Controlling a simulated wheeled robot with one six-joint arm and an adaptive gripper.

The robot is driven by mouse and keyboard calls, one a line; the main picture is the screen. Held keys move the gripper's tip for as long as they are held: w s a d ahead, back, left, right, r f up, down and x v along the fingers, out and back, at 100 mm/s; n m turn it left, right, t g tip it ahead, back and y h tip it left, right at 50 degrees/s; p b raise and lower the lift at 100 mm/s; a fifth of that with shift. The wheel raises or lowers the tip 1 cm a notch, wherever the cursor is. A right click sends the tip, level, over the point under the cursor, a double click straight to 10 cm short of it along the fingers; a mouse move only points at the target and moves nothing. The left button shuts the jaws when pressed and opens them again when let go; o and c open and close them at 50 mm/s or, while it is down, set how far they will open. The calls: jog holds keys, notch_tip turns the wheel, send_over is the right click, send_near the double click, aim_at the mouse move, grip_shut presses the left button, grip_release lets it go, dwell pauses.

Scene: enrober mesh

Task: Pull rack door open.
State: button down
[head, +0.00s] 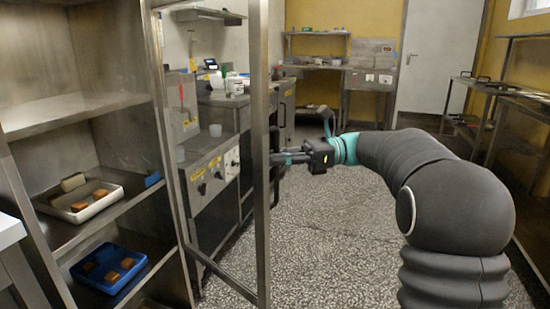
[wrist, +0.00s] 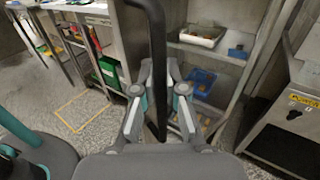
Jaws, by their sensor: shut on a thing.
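The rack door (head: 258,200) is a tall steel frame with a clear pane. It stands swung out from the open rack (head: 105,103), whose shelves show to its left in the head view. A dark vertical handle (wrist: 156,45) is on the door. My gripper (head: 283,158) is at the door's free edge, shut on the handle. In the wrist view the handle bar runs between my two fingers (wrist: 159,98). The fingertips are partly hidden by the door frame in the head view.
A white tray (head: 108,207) and a blue tray (head: 133,274) with brown pieces sit on the rack shelves. A steel counter (head: 205,150) stands beyond the pane. A steel table (head: 500,92) stands at right. Speckled floor (head: 345,230) is clear between.

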jog(key=c, duration=1.2)
grip_release()
jog(key=shift+d, duration=0.1)
jog(key=shift+r, duration=0.15)
